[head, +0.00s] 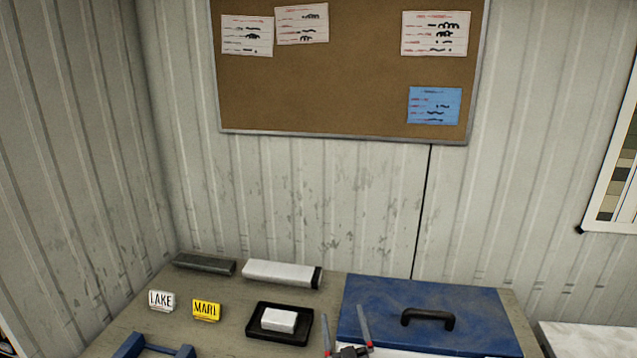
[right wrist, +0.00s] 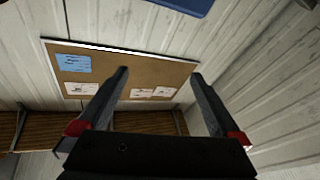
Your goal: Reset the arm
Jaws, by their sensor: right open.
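My right gripper (head: 346,331) shows at the bottom edge of the head view, in front of the blue lid's left part. Its two fingers are spread apart with nothing between them. In the right wrist view the same gripper (right wrist: 160,82) is open and empty, with the wall and cork board beyond its fingers. My left gripper is not in the head view.
On the table stand a white LAKE sign (head: 161,300), a yellow MARL sign (head: 206,310), a black tray (head: 264,338) with a white block (head: 279,319), a dark bar (head: 204,264), a white bar (head: 281,273) and a blue lid (head: 428,311). A cork board (head: 350,85) hangs behind.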

